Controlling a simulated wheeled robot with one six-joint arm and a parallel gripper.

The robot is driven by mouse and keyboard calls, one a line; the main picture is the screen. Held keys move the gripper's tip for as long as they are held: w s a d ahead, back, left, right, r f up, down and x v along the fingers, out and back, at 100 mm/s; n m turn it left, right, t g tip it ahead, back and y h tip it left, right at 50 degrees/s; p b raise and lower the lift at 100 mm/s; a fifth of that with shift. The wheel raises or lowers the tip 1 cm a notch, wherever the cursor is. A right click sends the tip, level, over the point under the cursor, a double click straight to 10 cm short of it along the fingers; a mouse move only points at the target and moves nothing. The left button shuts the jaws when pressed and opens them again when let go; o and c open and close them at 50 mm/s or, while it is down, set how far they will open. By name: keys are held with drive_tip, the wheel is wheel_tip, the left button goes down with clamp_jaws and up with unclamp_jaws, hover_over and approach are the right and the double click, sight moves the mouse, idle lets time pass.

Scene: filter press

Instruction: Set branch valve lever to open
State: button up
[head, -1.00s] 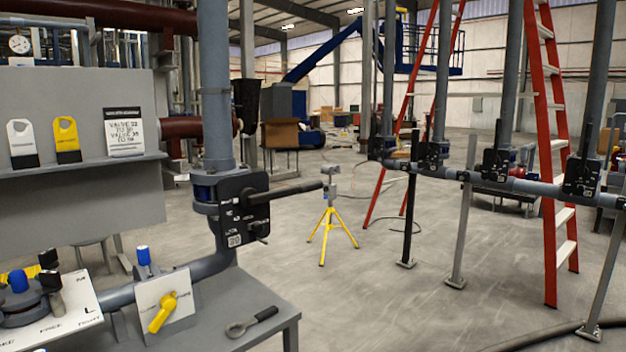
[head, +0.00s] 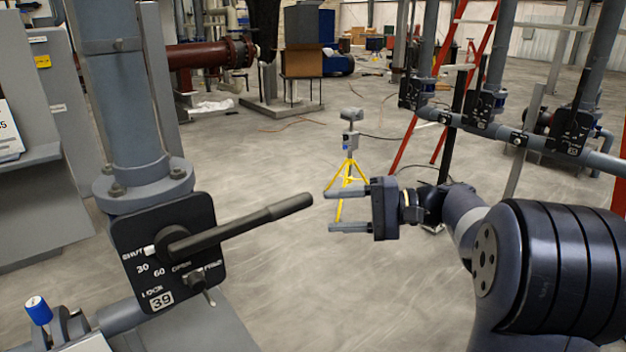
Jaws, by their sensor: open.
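The branch valve lever (head: 250,222) is a dark handle on a pivot in front of a black plate (head: 150,240). The plate carries the marks SHUT, 30, 60, OPEN and LOCK, and a tag reading 39. The lever sticks out to the right and slightly up from its pivot. A small white pointer at the pivot lies by the SHUT mark. A small knob (head: 196,278) sits low on the plate. My gripper (head: 347,211) is open and empty, its two fingers pointing left. It appears just right of the lever's tip, apart from it in the picture.
The valve sits on a thick grey vertical pipe (head: 125,110). A yellow tripod (head: 347,172) stands on the floor behind my gripper. Red ladder legs (head: 405,145) and a grey pipe with several other valves (head: 545,150) are at right. Open floor lies between.

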sight(301, 206)
drive_tip(key=x, duration=0.3)
drive_tip(key=p+x, duration=0.1)
drive_tip(key=x, duration=0.3)
drive_tip(key=w+r+p+x, duration=0.1)
drive_tip(key=x, duration=0.2)
drive_tip(key=shift+a, duration=0.1)
clamp_jaws()
idle(0.4)
